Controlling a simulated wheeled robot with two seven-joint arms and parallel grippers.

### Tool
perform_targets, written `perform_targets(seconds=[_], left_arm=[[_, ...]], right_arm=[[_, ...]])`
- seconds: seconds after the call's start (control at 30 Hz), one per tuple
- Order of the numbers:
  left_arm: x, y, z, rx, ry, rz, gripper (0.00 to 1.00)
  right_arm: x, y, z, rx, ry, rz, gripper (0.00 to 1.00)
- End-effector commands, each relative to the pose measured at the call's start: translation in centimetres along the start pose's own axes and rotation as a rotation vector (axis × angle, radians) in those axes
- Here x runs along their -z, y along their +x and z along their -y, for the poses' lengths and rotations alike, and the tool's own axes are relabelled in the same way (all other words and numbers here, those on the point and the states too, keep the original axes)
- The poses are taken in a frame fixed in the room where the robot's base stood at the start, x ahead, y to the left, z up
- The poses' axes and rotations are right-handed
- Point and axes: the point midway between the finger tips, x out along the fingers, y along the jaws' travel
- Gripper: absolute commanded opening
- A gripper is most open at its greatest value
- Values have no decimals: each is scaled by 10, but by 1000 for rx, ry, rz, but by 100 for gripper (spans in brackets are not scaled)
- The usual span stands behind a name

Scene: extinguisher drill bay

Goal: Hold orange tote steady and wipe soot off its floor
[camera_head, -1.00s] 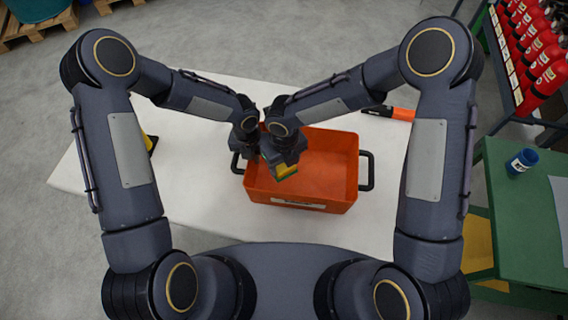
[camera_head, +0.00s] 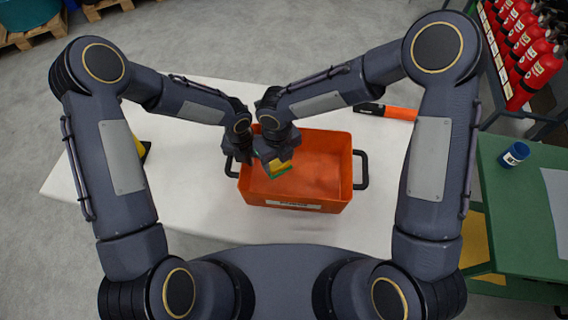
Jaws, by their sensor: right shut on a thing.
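The orange tote (camera_head: 335,152) stands on the white table, with a dark handle at each end and a pale label on its near side. A faint darker smudge shows on its floor, right of the middle. My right gripper (camera_head: 274,156) is over the left part of the tote, shut on a yellow and green sponge (camera_head: 279,170). I cannot tell whether the sponge touches the floor. My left gripper (camera_head: 238,154) is at the tote's left handle (camera_head: 231,168). Its fingers are mostly hidden, so I cannot tell whether they grip the handle.
The white table (camera_head: 190,205) has bare room left of the tote. An orange and black tool (camera_head: 395,112) lies behind the tote. A yellow and black thing (camera_head: 143,150) is partly behind my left arm. A green bench (camera_head: 520,210) with a blue jar (camera_head: 515,154) stands at right, below red extinguishers (camera_head: 535,65).

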Motion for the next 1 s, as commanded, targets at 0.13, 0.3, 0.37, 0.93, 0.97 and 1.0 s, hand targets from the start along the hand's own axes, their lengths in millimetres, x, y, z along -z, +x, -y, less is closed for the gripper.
perform_targets(seconds=[0.13,0.3,0.37,0.93,0.97,1.0], left_arm=[[0,0,0,0,0,1,17],[0,0,0,0,0,1,29],[0,0,0,0,0,1,29],[-1,-61,0,1,-1,4,29],[-1,-65,0,0,-1,3,29],[-1,-68,0,0,-2,3,29]], right_arm=[[0,0,0,0,0,0,30],[0,0,0,0,0,0,30],[0,0,0,0,0,0,30],[0,0,0,0,0,0,30],[0,0,0,0,0,0,30],[0,0,0,0,0,0,30]])
